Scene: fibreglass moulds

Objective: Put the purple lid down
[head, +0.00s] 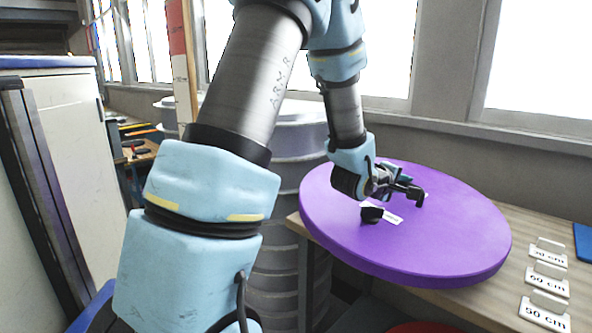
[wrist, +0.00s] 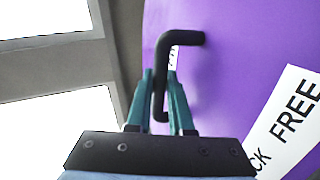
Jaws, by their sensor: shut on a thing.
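The purple lid (head: 455,235) is a large round disc with a black handle and a white label. In the head view it is over the wooden table and overhangs its near left edge. Whether it touches the tabletop is hidden. My gripper (head: 408,192) is at the lid's upper face, shut on the black handle. In the wrist view, the teal fingers of my gripper (wrist: 162,95) are on either side of the bent black handle (wrist: 185,39), with the purple lid (wrist: 230,85) behind. Part of the label (wrist: 292,120) reads "FREE".
The wooden table (head: 508,287) has bare room right of the lid. Three small cards stand there, the nearest marked "50 cm" (head: 543,313). A blue item (head: 583,242) lies at the far right. Grey ribbed round forms (head: 283,198) are stacked left of the table. Windows line the back wall.

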